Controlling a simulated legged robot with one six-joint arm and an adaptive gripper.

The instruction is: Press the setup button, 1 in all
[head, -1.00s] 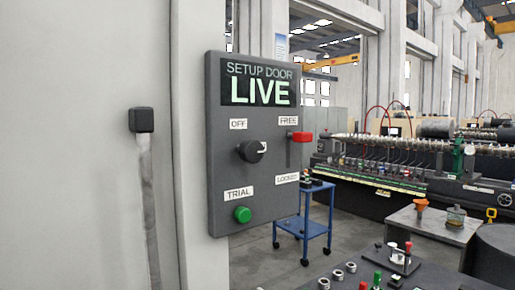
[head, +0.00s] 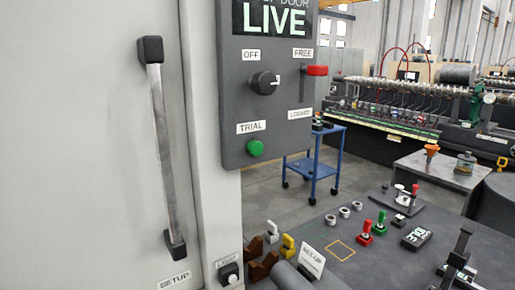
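A label reading SETUP (head: 174,281) is on the pale door at the bottom left, below a long grey handle (head: 163,150) with black ends. No button shows at this label; the picture ends just under it. A LIGHT label (head: 228,260) with a small pale button in a dark housing (head: 229,274) is to its right on the frame. The dark control panel (head: 236,90) reads LIVE and has a green round button (head: 255,148) under TRIAL, a black knob (head: 264,83) by OFF, and a red lever (head: 316,71) by FREE. My gripper is not in view.
A dark table (head: 380,262) at the lower right bears metal rings, red and green clamps, a card reading SET-UP (head: 311,262) and brown and yellow blocks. A blue cart (head: 316,170) stands behind it. Open floor shows between the panel and the cart.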

